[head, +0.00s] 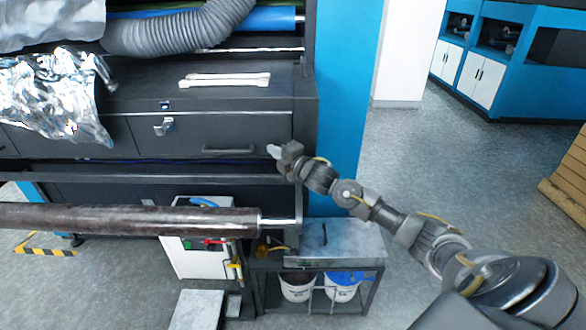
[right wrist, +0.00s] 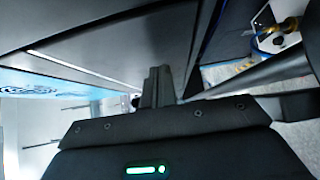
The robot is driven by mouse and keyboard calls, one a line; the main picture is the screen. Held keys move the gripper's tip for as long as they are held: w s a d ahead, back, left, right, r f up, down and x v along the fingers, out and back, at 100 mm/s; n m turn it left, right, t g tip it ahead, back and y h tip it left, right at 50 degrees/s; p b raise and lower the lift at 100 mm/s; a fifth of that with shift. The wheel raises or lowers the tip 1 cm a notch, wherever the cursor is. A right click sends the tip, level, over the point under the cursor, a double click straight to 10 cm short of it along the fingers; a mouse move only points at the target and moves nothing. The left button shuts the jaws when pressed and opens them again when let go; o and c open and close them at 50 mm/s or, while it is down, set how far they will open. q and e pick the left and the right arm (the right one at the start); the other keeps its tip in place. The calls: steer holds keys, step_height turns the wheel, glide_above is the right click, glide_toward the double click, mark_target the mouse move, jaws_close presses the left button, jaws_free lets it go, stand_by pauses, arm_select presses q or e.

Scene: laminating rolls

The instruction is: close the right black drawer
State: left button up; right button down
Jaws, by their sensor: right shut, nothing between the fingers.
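The right black drawer (head: 215,134) is in the dark cabinet, left of my right gripper in the head view. Its front bears a bar handle (head: 228,150) low down. From this angle I cannot tell whether its front is flush with the cabinet. My right gripper (head: 275,151) is at the right end of the drawer front. Its fingers are together and hold nothing. In the right wrist view the shut fingers (right wrist: 157,84) point at dark panels close by; contact cannot be made out. My left gripper is not in view.
A dark roller (head: 130,220) crosses in front, below the drawer. A low metal stand (head: 340,241) with buckets is below my right arm. Crumpled foil (head: 50,95) covers the left. A blue column (head: 342,100) stands right of the cabinet. Open floor lies to the right.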

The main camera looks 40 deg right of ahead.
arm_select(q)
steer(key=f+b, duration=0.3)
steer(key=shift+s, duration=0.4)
arm_select(e)
steer(key=s, duration=1.1)
steer(key=shift+s+a, duration=0.3)
steer(key=shift+a, duration=0.05)
steer(key=shift+d+f, duration=0.1)
